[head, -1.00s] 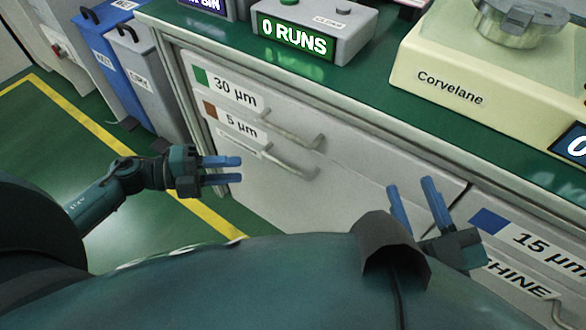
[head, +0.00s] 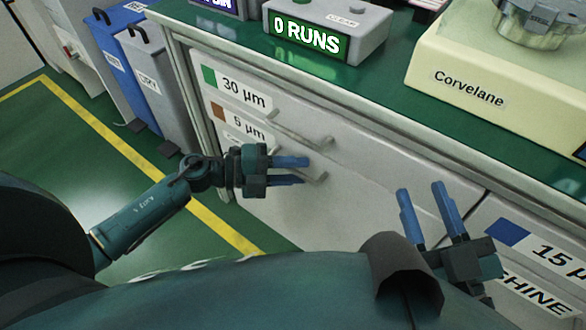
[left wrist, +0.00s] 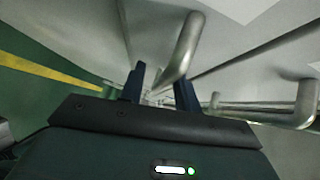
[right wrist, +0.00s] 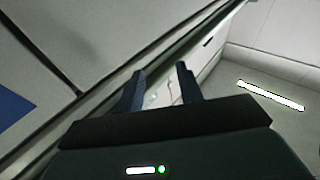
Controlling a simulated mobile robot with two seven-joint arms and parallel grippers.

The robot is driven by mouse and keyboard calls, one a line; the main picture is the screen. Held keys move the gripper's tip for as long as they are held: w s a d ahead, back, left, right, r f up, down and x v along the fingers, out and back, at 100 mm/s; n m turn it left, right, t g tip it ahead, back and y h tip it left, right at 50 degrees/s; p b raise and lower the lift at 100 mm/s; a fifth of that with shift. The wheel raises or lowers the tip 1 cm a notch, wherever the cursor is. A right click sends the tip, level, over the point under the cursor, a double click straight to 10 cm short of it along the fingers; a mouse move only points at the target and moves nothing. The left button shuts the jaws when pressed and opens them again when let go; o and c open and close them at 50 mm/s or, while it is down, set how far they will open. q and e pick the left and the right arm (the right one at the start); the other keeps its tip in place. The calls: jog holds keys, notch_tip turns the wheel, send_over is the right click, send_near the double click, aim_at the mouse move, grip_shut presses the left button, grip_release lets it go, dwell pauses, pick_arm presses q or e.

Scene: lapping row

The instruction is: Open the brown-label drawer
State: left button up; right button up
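The brown-label drawer (head: 275,165) has a brown square and "5 µm" tag and looks closed, flush with the cabinet front. Its bar handle (head: 317,179) is partly hidden behind my left fingers. My left gripper (head: 305,171) is open at this handle. In the left wrist view a grey handle (left wrist: 182,50) runs down toward the gap between my left fingertips (left wrist: 161,82); I cannot tell whether they touch it. My right gripper (head: 420,190) is open and empty, in front of the cabinet to the right; it also shows in the right wrist view (right wrist: 160,72).
The green-label "30 µm" drawer handle (head: 300,140) is just above. A blue-label "15 µm" drawer (head: 560,235) is at right. A blue bin (head: 118,55) and a grey bin (head: 157,85) stand left of the cabinet. The counter (head: 390,110) overhangs the drawers.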

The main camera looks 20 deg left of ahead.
pick_arm(q)
jog(key=shift+c, duration=0.4)
grip_shut()
jog(key=shift+s+a, duration=0.1)
pick_arm(e)
jog(key=shift+r, duration=0.1)
